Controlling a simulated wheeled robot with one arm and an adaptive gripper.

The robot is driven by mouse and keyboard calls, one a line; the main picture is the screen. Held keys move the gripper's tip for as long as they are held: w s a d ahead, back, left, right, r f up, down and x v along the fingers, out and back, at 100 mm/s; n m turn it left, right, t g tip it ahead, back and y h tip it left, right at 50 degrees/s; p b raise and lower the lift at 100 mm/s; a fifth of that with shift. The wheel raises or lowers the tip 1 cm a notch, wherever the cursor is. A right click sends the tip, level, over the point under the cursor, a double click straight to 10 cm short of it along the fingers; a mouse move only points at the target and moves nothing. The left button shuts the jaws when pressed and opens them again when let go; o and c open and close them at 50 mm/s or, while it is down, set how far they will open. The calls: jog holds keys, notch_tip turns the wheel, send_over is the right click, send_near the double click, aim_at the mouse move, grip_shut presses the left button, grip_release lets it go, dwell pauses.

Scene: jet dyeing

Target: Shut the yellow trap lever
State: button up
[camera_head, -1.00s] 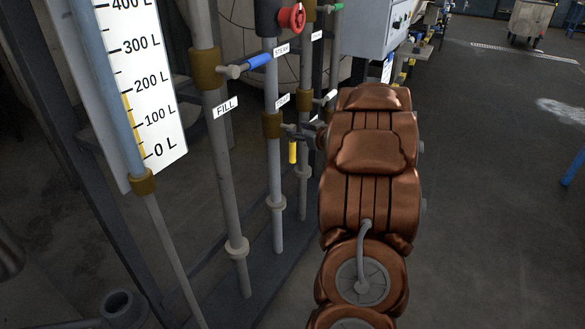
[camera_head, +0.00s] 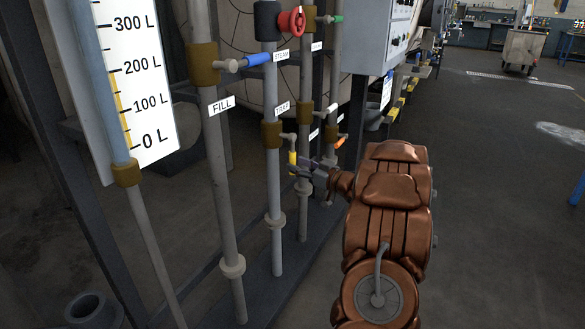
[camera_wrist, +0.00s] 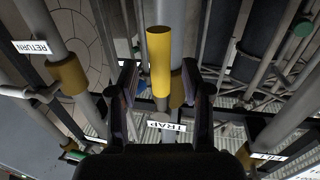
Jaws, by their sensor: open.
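The yellow trap lever (camera_head: 292,162) hangs down from its brass valve (camera_head: 272,133) on a grey pipe, below a small white label (camera_head: 282,107). In the wrist view the yellow lever (camera_wrist: 159,60) stands between the two dark fingers, with gaps on both sides. The TRAP label (camera_wrist: 166,126) shows behind it. My gripper (camera_head: 304,168) is open and around or just in front of the lever. In the wrist view its fingertips (camera_wrist: 159,80) show on either side of the yellow sleeve. Contact with the lever cannot be told.
The FILL pipe with a blue lever (camera_head: 258,59) stands to the left. A red knob (camera_head: 291,22) is above the trap valve. Another pipe with an orange lever (camera_head: 339,142) stands behind. A grey control box (camera_head: 380,35) is at upper right. Open floor (camera_head: 490,180) lies to the right.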

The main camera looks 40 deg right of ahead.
jog(key=shift+w+a+b, duration=0.15)
jog(key=shift+w+b, duration=0.25)
jog(key=shift+w, duration=1)
grip_shut()
